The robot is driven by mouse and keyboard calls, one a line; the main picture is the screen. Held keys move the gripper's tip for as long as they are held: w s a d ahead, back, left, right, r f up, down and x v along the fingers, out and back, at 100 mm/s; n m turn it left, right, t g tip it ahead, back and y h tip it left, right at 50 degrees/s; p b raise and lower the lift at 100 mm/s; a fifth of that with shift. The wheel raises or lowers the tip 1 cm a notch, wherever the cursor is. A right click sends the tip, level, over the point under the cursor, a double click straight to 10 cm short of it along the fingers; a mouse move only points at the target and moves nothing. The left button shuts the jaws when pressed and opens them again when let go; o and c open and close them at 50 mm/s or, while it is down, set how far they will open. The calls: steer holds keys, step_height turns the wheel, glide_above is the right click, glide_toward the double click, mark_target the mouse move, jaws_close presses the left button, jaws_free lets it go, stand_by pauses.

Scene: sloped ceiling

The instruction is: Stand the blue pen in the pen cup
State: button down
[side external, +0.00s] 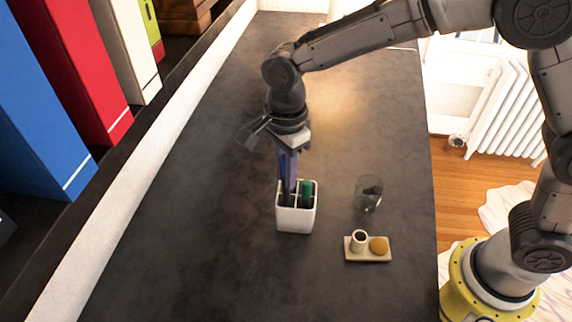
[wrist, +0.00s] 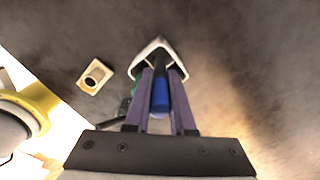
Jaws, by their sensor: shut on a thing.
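The white pen cup (side external: 296,220) stands upright on the dark counter and has dividers inside. My gripper (side external: 288,176) points down just above the cup and is shut on the blue pen (wrist: 160,98). In the side view the pen's dark lower end (side external: 285,196) is at the cup's left part and appears to reach inside the rim. In the wrist view the pen lies between my two purplish fingers, with the cup's rim (wrist: 156,44) beyond. The pen's tip is hidden. I cannot tell whether it touches the cup's floor.
A green item (side external: 306,190) stands in the cup's right part. A clear glass (side external: 368,193) is to the right. A small tray (side external: 368,256) holds a little cup and a yellowish round thing. Binders (side external: 85,75) line the left shelf. The counter left of the cup is clear.

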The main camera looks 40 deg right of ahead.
steer(key=shift+f, duration=1.9)
steer(key=c, duration=0.7)
jaws_free()
step_height(320, 180, up, 14)
steer(key=shift+f, duration=0.1)
steer(key=shift+d, duration=0.1)
